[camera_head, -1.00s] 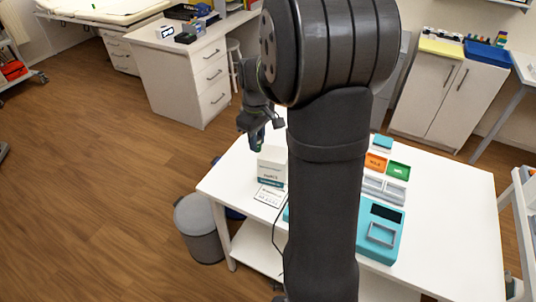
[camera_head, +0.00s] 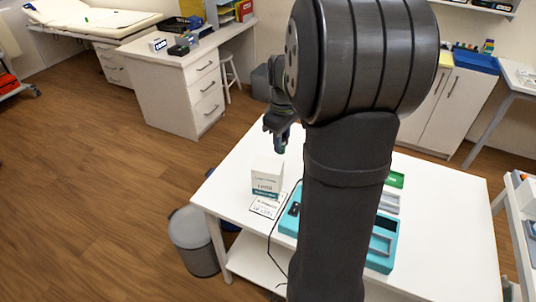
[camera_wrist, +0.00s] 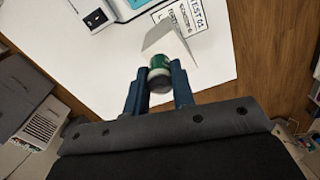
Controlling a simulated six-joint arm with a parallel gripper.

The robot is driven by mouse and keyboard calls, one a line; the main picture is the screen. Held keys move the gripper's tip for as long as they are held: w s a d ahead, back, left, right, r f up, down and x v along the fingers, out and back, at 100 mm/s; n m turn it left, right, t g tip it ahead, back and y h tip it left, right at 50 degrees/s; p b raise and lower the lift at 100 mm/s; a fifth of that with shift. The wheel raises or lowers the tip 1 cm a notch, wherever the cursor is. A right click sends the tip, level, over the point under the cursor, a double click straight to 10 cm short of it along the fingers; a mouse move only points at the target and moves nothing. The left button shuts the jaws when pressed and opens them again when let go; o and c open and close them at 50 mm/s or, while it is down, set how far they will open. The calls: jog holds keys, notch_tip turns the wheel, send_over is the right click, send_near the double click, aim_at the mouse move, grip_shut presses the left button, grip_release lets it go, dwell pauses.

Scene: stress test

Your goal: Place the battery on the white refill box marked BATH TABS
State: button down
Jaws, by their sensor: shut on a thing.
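The white refill box (camera_head: 267,173) stands upright near the left edge of the white table, with a teal band low on its front; its print is too small to read surely. My gripper (camera_head: 281,146) is in the air above and slightly right of the box in the head view. In the wrist view, my gripper (camera_wrist: 159,84) is shut on the battery (camera_wrist: 159,72), a short green cylinder with a pale band and dark end. The box (camera_wrist: 180,40) shows just beyond the battery, with no clear contact.
A printed card (camera_head: 265,206) lies in front of the box. A grey bin (camera_head: 193,240) stands on the floor beside the table.

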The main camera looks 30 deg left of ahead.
jog(key=a+f, duration=0.1)
jog(key=a, duration=0.1)
jog(key=a+f, duration=0.1)
jog(key=a, duration=0.1)
jog(key=shift+s+f, duration=0.1)
jog(key=shift+f, duration=2.15)
jog(key=shift+f, duration=0.15)
jog(key=c, duration=1.2)
grip_release()
jog(key=shift+c, duration=0.2)
notch_tip(320, 180, up, 12)
jog(key=shift+r, duration=0.2)
